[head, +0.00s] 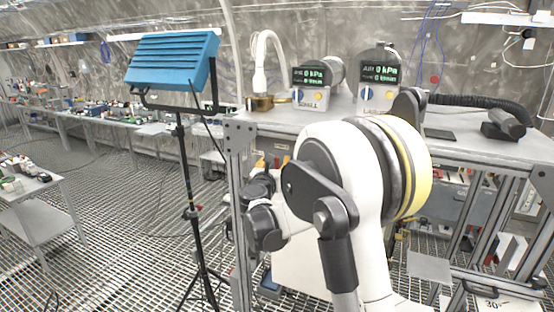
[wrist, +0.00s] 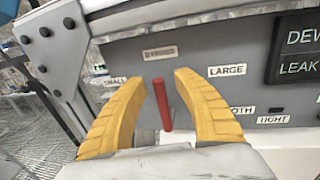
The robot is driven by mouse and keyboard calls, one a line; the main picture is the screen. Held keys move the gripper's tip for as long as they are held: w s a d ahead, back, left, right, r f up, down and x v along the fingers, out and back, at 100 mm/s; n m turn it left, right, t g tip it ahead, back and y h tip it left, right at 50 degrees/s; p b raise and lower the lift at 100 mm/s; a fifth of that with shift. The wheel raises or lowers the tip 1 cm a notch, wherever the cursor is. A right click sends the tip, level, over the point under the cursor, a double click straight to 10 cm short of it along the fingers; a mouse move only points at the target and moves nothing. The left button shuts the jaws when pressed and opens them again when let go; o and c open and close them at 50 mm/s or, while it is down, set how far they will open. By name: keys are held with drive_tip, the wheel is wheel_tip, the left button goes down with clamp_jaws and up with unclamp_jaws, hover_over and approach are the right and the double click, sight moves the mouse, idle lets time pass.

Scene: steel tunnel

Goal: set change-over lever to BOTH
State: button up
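In the wrist view a red lever (wrist: 162,104) stands nearly upright, its top tilted slightly left, in front of a grey panel (wrist: 200,57). My gripper (wrist: 160,78) is open, with one yellow finger on each side of the lever and a gap showing on both sides. A LARGE label (wrist: 227,71) is to the right of the fingers. A label reading "OTH" (wrist: 242,111), its start hidden by the right finger, sits lower right. Another label (wrist: 115,80) is partly behind the left finger.
A dark display (wrist: 300,50) and a TIGHT label (wrist: 273,119) are at the panel's right. A metal frame post (wrist: 62,50) stands left. In the head view, two gauge units (head: 312,80) stand on the bench, and a blue lamp (head: 172,58) on a tripod is left of my arm.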

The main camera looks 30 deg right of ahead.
drive_tip(key=shift+w, duration=0.15)
clamp_jaws()
drive_tip(key=shift+d+f+b, duration=0.1)
drive_tip(key=shift+f+b, duration=0.05)
drive_tip(key=shift+b, duration=0.2)
drive_tip(key=s+d+f+m+g+h+b, duration=0.1)
drive_tip(key=f+m+b, duration=0.3)
drive_tip(key=m+b, duration=0.4)
drive_tip(key=s+d+f+m+h+b, duration=0.3)
drive_tip(key=m+b, duration=0.5)
drive_tip(key=m, duration=0.6)
drive_tip(key=shift+s+f+m+g+h+b, duration=0.3)
drive_tip(key=shift+s+f+g+b, duration=0.1)
drive_tip(key=shift+s+f, duration=0.3)
drive_tip(key=shift+s, duration=0.1)
